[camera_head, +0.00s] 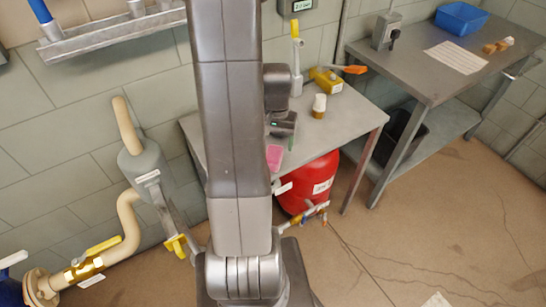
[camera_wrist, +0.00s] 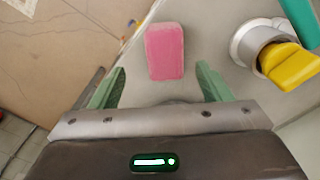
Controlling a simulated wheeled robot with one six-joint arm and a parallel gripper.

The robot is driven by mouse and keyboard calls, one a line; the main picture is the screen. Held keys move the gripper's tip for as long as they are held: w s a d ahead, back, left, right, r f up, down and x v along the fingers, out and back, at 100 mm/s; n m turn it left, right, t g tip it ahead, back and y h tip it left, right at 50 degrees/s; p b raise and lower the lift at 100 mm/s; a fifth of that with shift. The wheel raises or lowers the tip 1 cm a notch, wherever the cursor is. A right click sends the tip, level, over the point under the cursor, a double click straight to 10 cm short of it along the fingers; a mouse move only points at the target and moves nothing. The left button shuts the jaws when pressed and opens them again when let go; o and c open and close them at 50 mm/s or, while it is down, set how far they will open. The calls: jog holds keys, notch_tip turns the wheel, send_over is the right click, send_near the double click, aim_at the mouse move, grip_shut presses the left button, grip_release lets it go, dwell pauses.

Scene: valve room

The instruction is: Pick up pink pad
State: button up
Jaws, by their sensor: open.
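The pink pad (camera_head: 274,156) lies flat on the grey metal table (camera_head: 340,125), partly hidden behind my arm in the head view. In the wrist view the pink pad (camera_wrist: 165,51) is at the upper middle, just beyond and between the green fingertips. My gripper (camera_wrist: 160,85) is open and empty, with one finger on each side of the line toward the pad. In the head view my gripper (camera_head: 283,140) is mostly hidden by my arm, close to the pad.
In the wrist view a valve with a yellow handle (camera_wrist: 288,65) stands right of the pad. On the table are a small brown bottle with a white cap (camera_head: 319,106) and a yellow tool (camera_head: 327,80) with an orange part. A red tank (camera_head: 310,185) stands below the table.

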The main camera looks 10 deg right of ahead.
aim_at(273, 154)
jog(key=shift+a+f+p, duration=0.2)
jog(key=shift+f, duration=1.4)
jog(key=shift+a+f+p, duration=0.15)
jog(key=shift+f+p, duration=0.05)
jog(key=shift+f, duration=1.4)
jog(key=shift+c, duration=0.2)
jog(key=c, duration=1.1)
notch_tip(273, 154, up, 10)
jog(key=shift+r, duration=0.1)
